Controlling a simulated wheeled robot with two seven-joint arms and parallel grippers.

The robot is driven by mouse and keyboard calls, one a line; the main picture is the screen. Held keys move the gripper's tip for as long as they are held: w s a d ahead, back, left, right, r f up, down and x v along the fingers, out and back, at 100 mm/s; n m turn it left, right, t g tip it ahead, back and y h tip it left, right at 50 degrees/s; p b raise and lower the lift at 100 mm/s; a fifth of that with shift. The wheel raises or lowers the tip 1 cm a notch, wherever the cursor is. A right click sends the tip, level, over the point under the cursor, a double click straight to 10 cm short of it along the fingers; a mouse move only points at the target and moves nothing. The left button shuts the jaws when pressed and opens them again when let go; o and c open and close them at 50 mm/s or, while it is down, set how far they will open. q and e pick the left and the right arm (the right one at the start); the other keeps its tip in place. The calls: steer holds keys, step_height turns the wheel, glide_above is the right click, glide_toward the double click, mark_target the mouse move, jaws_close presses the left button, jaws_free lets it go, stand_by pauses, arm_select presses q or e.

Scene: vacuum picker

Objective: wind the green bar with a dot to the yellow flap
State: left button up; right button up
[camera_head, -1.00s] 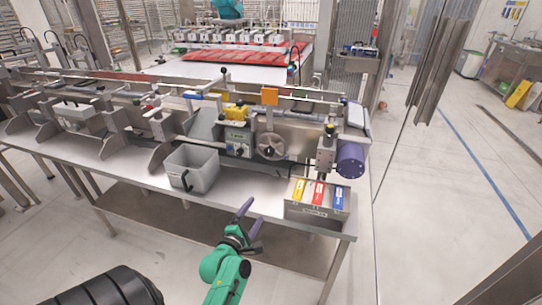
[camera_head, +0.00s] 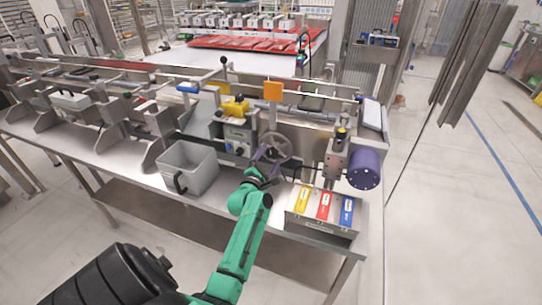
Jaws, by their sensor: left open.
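The handwheel (camera_head: 276,147) is a grey spoked disc on the front of the machine, below an orange plate (camera_head: 273,90). My left gripper (camera_head: 266,153), with purple fingers, is open in front of the handwheel; whether it touches the rim I cannot tell. It partly hides the wheel's lower left. A small dark green piece (camera_head: 311,88) shows behind the rails; I cannot make out a dot on it. A yellow block (camera_head: 236,106) sits above the control box, left of the wheel. I cannot tell which yellow part is the flap. My right gripper is out of view.
A grey bin (camera_head: 189,168) stands on the bench left of my arm. A metal box with yellow, red and blue labels (camera_head: 325,206) stands to the right, below a purple motor (camera_head: 365,168). Open floor (camera_head: 440,220) lies right of the bench.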

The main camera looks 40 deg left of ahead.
arm_select(q)
steer(key=shift+w+a, duration=0.25)
steer(key=shift+w, duration=0.45)
jaws_close()
